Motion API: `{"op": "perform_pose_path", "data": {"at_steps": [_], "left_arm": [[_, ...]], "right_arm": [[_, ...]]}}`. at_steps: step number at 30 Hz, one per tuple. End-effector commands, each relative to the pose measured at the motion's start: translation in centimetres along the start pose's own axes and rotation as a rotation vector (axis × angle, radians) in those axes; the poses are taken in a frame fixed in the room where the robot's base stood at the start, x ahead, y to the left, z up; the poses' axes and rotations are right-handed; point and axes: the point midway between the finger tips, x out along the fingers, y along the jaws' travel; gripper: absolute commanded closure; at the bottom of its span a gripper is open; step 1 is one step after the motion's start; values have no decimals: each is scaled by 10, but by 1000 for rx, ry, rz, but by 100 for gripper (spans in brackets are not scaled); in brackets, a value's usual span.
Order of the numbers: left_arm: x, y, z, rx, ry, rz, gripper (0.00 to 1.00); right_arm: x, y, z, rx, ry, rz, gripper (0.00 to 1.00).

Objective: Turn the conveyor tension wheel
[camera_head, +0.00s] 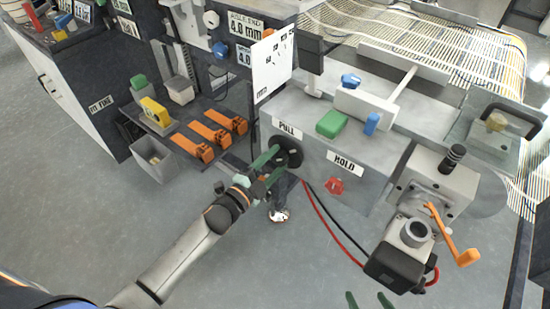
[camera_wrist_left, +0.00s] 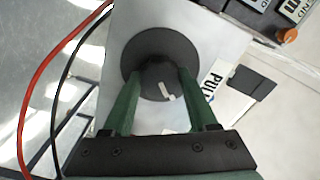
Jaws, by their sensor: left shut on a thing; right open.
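A black round wheel (camera_head: 290,145) sits on the grey machine's front face, by the PULL label (camera_head: 287,130). My left gripper (camera_head: 274,163) reaches it from the front, its green fingers at the wheel. In the left wrist view the wheel (camera_wrist_left: 146,50) is a dark disc with a small pale mark. There my left gripper (camera_wrist_left: 158,75) has its two fingers on either side of the dark hub, shut on it. The hub is partly hidden between the fingertips. My right gripper (camera_head: 370,300) shows only its green fingertips at the bottom edge, apart and empty.
An orange crank (camera_head: 455,237) juts from a grey unit at the right. A red knob (camera_head: 335,186) is below the HOLD label (camera_head: 345,164). Red and black cables (camera_head: 335,228) hang below the machine. Orange clamps (camera_head: 212,133) lie on a shelf at the left. The floor in front is open.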

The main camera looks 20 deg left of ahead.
Motion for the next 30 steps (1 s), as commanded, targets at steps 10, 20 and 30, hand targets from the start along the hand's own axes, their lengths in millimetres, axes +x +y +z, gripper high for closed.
{"op": "perform_pose_path", "data": {"at_steps": [10, 20, 30], "left_arm": [[1, -2, 0, -86, 1, -4, 97], [1, -2, 0, -92, 2, -4, 97], [1, -1, 0, -91, 1, -2, 13]], "right_arm": [[0, -1, -2, 0, -2, -1, 18], [0, -1, -4, -2, 2, -2, 18], [-1, 0, -6, -6, 6, -2, 18]]}}
